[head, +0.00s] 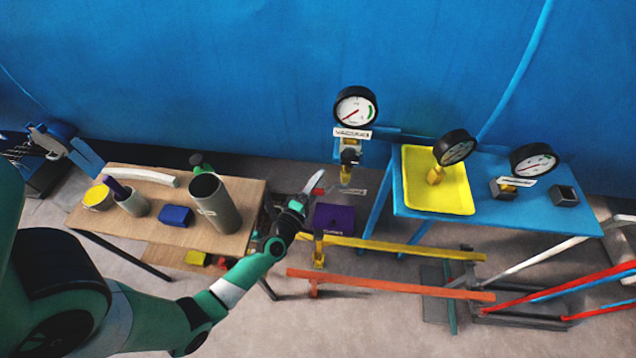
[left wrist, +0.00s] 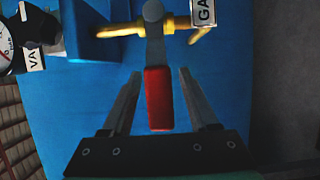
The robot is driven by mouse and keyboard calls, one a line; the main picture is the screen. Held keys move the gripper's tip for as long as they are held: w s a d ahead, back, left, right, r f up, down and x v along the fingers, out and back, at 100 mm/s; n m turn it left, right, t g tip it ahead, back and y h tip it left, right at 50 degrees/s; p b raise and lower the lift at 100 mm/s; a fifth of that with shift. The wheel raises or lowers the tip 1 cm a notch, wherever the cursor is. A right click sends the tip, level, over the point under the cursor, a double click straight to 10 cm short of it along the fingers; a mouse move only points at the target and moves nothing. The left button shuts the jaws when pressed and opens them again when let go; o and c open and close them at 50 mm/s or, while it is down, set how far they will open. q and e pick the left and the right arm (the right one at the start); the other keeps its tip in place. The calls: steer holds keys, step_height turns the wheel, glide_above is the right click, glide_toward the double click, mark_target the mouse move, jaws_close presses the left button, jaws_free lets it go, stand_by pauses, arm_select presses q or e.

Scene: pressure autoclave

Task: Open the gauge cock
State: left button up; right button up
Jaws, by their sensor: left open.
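The gauge cock shows in the left wrist view as a grey lever with a red grip (left wrist: 159,98) on a horizontal brass pipe (left wrist: 120,30). A white label (left wrist: 204,12) reading "GA", cut off by the frame edge, is beside it. My left gripper (left wrist: 160,76) is open, with one finger on each side of the red grip. I see a gap on both sides of the grip. In the head view my left gripper (head: 308,196) is just left of the vacuum gauge's brass fitting (head: 346,174); the cock is mostly hidden there. My right gripper is not in view.
The vacuum gauge (head: 355,107) hangs above. A blue table (head: 400,200) with a yellow tray (head: 460,195) and two more gauges stands right. A wooden table (head: 245,195) with a grey cylinder (head: 215,203) stands left. Yellow (head: 400,247) and orange (head: 400,286) bars run low in front.

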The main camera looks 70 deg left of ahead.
arm_select(q)
jaws_close()
stand_by(1.3)
